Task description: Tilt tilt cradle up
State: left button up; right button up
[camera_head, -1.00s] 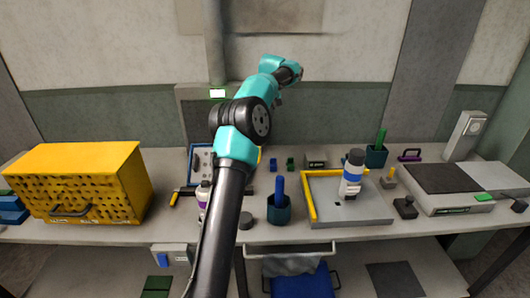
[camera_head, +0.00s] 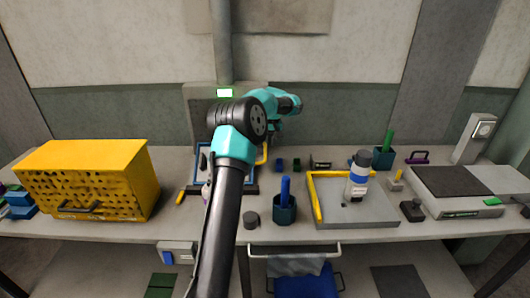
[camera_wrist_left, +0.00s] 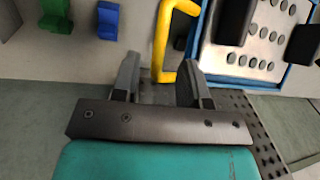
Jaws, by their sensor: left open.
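The tilt cradle is a blue-framed plate with rows of holes, seen in the left wrist view (camera_wrist_left: 262,45) at the upper right. In the head view my arm hides much of it, and its blue frame (camera_head: 198,160) shows to the left of the arm. A yellow handle (camera_wrist_left: 160,38) stands out beside the cradle. My left gripper (camera_wrist_left: 159,62) is open, with the lower part of the yellow handle between its fingers. I cannot tell whether they touch it. In the head view the fingers are hard to make out. My right gripper is not in view.
A yellow perforated box (camera_head: 85,180) stands at the left. A dark cup (camera_head: 285,210) with a blue stick and a black puck (camera_head: 251,220) are in front. A yellow-edged tray (camera_head: 375,212) holds a bottle (camera_head: 357,178). Small green and blue blocks lie behind.

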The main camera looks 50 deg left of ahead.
aim_at(265, 149)
pick_arm(q)
jog(key=shift+s+a+f, duration=0.15)
jog(key=shift+s+f, duration=0.05)
jog(key=shift+f, duration=1.1)
jog(key=shift+s+a+f, duration=0.1)
jog(key=shift+s+f, duration=0.05)
jog(key=shift+f, duration=1.15)
jog(key=shift+c, duration=0.4)
grip_shut()
